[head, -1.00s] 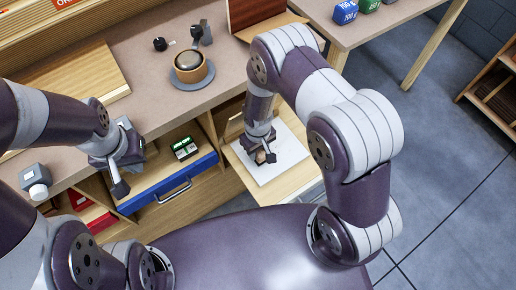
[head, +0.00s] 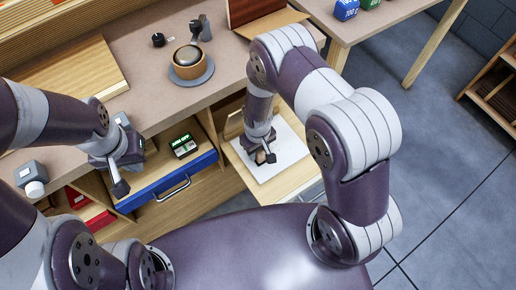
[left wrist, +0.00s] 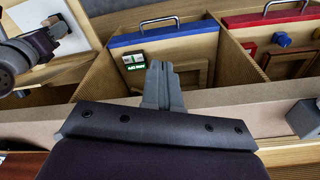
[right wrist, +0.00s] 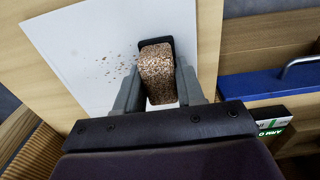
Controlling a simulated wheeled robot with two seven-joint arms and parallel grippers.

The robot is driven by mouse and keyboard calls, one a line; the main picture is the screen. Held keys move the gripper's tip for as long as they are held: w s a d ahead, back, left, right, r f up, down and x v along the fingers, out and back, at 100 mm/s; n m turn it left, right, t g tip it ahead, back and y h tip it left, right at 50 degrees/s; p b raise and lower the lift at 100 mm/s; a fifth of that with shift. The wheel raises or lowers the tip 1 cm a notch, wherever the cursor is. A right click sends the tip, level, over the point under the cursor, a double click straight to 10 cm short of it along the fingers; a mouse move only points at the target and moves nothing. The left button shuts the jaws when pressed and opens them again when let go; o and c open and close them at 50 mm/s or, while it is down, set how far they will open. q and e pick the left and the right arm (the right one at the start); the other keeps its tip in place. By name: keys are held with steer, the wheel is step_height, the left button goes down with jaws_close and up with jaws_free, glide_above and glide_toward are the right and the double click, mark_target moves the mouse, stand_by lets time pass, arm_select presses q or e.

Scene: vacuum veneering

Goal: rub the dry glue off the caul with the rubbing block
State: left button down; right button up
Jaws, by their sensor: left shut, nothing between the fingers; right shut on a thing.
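The caul is a white flat sheet (head: 285,155) on a wooden pull-out board at the bench front. It also shows in the right wrist view (right wrist: 80,40), with brown specks of dry glue (right wrist: 122,72) to the left of the block. My right gripper (head: 262,155) is shut on the rubbing block (right wrist: 158,72), a speckled brown cork-like block with a dark end. The block is over the caul; whether it touches is hard to tell. My left gripper (head: 121,186) is shut and empty above the bench edge by the blue-fronted drawer; its closed fingers show in the left wrist view (left wrist: 158,85).
The blue-fronted drawer (head: 150,196) stands open with a green-and-white box (head: 184,146) inside. A red-fronted drawer (head: 98,218) is at its left. On the bench are a pot on a round base (head: 190,62), a wooden board (head: 75,80) and a grey device (head: 32,178).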

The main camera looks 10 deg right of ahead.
steer(key=shift+f, duration=0.1)
steer(key=shift+w+d, duration=0.3)
steer(key=shift+d, duration=0.55)
steer(key=shift+w+d, duration=0.3)
steer(key=shift+d, duration=0.5)
steer(key=shift+w+d, duration=0.3)
steer(key=shift+d, duration=0.6)
steer(key=shift+w+d, duration=0.3)
steer(key=shift+d, duration=0.6)
